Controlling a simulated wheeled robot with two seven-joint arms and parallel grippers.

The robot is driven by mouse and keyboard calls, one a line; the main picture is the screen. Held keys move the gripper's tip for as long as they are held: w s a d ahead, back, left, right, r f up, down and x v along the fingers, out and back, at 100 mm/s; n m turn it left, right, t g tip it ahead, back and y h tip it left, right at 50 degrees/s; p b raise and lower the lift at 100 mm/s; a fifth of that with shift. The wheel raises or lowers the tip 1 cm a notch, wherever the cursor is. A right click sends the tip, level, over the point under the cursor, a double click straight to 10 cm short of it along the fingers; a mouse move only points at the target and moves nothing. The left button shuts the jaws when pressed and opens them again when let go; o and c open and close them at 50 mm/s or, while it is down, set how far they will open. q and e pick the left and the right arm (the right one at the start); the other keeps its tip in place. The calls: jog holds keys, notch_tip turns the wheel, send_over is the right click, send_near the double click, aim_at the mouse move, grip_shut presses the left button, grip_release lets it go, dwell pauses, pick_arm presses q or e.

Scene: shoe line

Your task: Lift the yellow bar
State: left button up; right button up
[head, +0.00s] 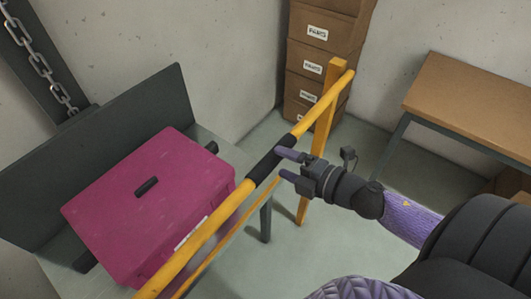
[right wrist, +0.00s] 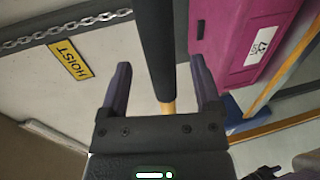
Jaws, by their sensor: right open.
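The yellow bar (head: 307,118) runs diagonally across the head view, from the lower left up to a yellow post at the upper right. A black grip sleeve (head: 271,158) wraps its middle. My right gripper (head: 283,165) is open at the sleeve, coming from the right. In the right wrist view, the black sleeve (right wrist: 155,45) passes between the two open fingers of my right gripper (right wrist: 160,85), with a gap on each side. A short yellow part of the bar shows near the palm. My left gripper is not in view.
A magenta case (head: 150,200) lies on a grey platform behind the bar. Stacked brown boxes (head: 318,55) stand by the wall. A wooden table (head: 480,100) is at the right. A chain (head: 40,60) hangs at the upper left, and a HOIST sign (right wrist: 69,61) shows in the wrist view.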

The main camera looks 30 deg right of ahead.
aim_at(266, 156)
jog(key=x, duration=0.5)
jog(key=shift+w+f, duration=0.1)
jog(key=shift+w, duration=0.15)
grip_shut()
dwell(1.2)
